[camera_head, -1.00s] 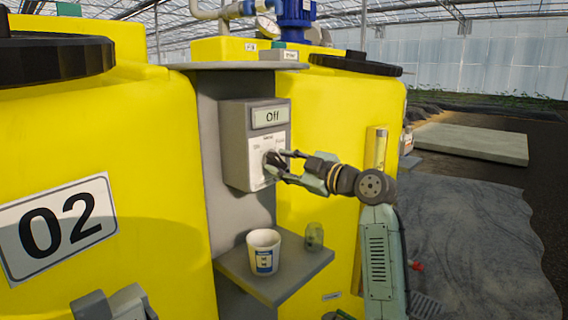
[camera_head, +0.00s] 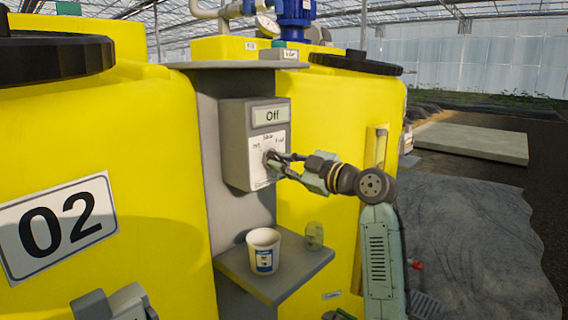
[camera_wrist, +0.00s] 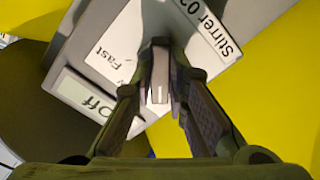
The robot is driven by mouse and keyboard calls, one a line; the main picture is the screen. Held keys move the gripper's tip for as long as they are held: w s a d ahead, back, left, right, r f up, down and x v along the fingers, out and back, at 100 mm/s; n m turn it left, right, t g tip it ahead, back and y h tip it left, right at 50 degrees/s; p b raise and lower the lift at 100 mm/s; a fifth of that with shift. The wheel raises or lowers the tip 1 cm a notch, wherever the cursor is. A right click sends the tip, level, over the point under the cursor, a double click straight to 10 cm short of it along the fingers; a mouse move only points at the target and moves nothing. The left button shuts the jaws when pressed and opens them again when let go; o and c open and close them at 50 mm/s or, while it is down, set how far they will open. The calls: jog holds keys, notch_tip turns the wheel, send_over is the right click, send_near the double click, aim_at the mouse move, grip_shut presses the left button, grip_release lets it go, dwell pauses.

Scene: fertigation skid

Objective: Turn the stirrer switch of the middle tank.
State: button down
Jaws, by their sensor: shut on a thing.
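The switch box (camera_head: 236,150) is a grey housing on the panel between two yellow tanks; the nearer tank (camera_head: 150,200) is marked 02. Its display (camera_head: 271,115) reads "Off", and a white dial plate (camera_head: 270,142) sits below. In the wrist view, the box carries a "Stirrer 02" label (camera_wrist: 208,28) and the word "Fast". My gripper (camera_head: 272,159) is at the dial. Its two fingers are closed on the switch knob (camera_wrist: 160,82), a narrow pale handle between the fingertips in the wrist view. The fingers hide most of the knob in the head view.
A small grey shelf (camera_head: 285,280) below the box holds a white cup (camera_head: 263,250) and a clear glass (camera_head: 314,236). The second yellow tank (camera_head: 330,120) with a black lid stands behind my arm.

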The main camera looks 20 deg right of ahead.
jog(key=shift+m, duration=0.3)
jog(key=m+p, duration=0.2)
jog(key=m, duration=0.2)
jog(key=m+p, duration=0.2)
jog(key=m, duration=0.2)
jog(key=shift+a+r+p, duration=0.1)
jog(key=shift+r+p, duration=0.1)
jog(key=shift+p, duration=0.1)
jog(key=m+p, duration=0.3)
jog(key=m, duration=0.1)
jog(key=shift+m, duration=0.3)
jog(key=shift+m+p, duration=1.5)
jog(key=shift+m, duration=0.8)
jog(key=shift+f, duration=0.1)
jog(key=c, duration=1.6)
grip_release()
jog(key=shift+o, duration=0.2)
jog(key=shift+s, duration=0.1)
